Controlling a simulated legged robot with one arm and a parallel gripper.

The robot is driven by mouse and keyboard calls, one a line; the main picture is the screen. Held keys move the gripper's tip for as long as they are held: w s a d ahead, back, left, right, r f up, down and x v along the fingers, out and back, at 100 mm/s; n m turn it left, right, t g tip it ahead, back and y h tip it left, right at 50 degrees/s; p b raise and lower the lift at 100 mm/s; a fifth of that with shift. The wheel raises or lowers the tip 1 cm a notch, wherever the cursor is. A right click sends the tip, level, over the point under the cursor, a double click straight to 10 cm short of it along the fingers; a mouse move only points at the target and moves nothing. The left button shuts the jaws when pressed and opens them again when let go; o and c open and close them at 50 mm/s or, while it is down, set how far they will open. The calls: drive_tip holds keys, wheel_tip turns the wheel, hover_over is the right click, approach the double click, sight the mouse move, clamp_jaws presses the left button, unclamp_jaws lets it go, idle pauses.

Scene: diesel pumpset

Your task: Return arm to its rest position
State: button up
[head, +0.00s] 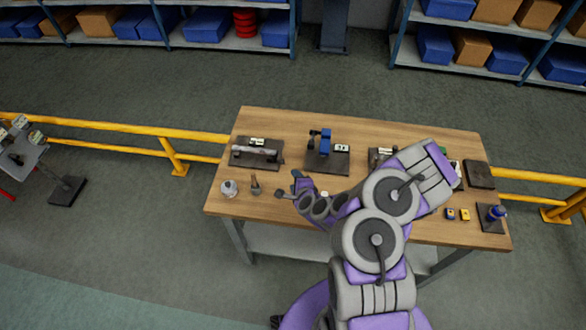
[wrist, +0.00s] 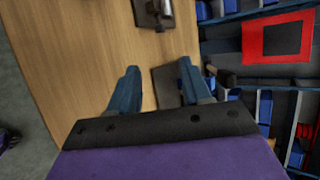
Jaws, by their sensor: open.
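My arm, grey and purple, rises from the bottom of the head view and bends left over the wooden table (head: 270,125). My gripper (head: 292,187) is above the table's left half, near the small objects at its front edge. In the wrist view my gripper (wrist: 158,85) shows two blue fingers spread apart, with nothing between them but the table and part of a dark plate (wrist: 168,88). My arm hides part of the table's middle and right.
Several fixtures stand on the table, including a blue device (head: 325,143) and a dark plate with a bar (head: 257,152). A yellow rail (head: 120,127) runs behind. Blue-framed shelves (head: 480,70) with boxes stand at the back. The grey floor between is clear.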

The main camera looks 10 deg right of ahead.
drive_tip(key=shift+a, duration=0.1)
drive_tip(key=s+a+r+n+g+y+b, duration=0.6)
drive_tip(key=a+n, duration=0.4)
drive_tip(key=n, duration=0.3)
drive_tip(key=s+d+r+n+g+h+b, duration=0.2)
drive_tip(key=s+d+r+b, duration=0.1)
drive_tip(key=s, duration=0.7)
drive_tip(key=s+d+r+n+g+h+b, duration=0.2)
drive_tip(key=s+d+r+g+b, duration=0.1)
drive_tip(key=s, duration=0.7)
drive_tip(key=s+d+r+n+g+h+b, duration=0.2)
drive_tip(key=s+d+r+n+h+b, duration=0.1)
drive_tip(key=s, duration=0.8)
drive_tip(key=shift+d+r+g+b, duration=0.3)
drive_tip(key=shift+r+b, duration=0.55)
drive_tip(key=shift+b, duration=0.35)
idle(1.0)
